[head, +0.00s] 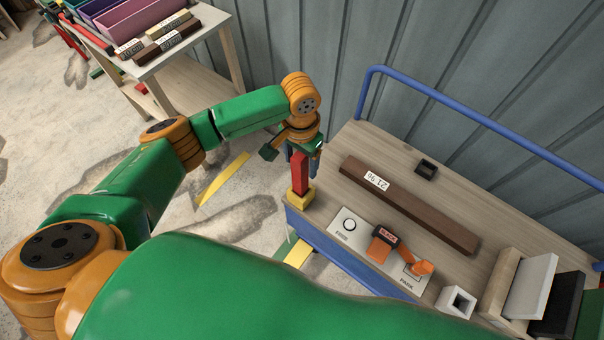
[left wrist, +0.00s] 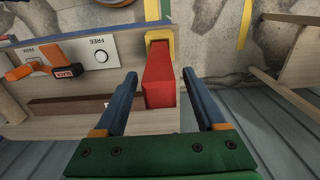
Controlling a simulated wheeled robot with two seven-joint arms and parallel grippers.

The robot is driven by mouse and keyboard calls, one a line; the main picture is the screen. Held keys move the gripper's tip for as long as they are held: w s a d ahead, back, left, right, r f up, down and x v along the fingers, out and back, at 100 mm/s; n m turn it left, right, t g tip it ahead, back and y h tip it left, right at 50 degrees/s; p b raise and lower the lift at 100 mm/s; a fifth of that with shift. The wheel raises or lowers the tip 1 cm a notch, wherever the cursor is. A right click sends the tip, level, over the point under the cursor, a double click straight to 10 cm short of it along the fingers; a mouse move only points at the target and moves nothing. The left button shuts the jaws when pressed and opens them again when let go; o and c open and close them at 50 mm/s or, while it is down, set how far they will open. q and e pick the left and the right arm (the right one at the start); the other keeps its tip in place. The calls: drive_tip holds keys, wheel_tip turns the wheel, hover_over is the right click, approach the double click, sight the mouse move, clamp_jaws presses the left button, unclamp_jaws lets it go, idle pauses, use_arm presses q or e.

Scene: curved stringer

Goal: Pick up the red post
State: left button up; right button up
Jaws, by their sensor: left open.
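The red post (head: 300,174) stands upright in a yellow base (head: 301,197) at the near left corner of the wooden cart top. It also shows in the left wrist view (left wrist: 159,82), running between the two blue fingers. My left gripper (head: 302,151) is at the upper part of the post, its fingers open. In the left wrist view the gripper (left wrist: 160,76) has a finger on each side of the post, with a visible gap on both sides. The post's far end sits in the yellow base (left wrist: 159,37). My right gripper is not in view.
A long brown bar (head: 410,205) with a label lies on the cart top (head: 330,195). A panel marked FREE and PARK (head: 350,238) carries an orange lever (head: 381,245). A blue rail (head: 470,105) edges the cart. A table with bins (head: 135,20) stands at upper left.

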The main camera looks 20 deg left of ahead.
sight(300, 180)
use_arm(q)
drive_tip(key=f, duration=0.2)
drive_tip(key=shift+s+f, duration=0.25)
drive_tip(key=shift+f, duration=0.05)
drive_tip(key=shift+w+f, duration=0.2)
drive_tip(key=shift+w, duration=0.1)
clamp_jaws()
idle(0.8)
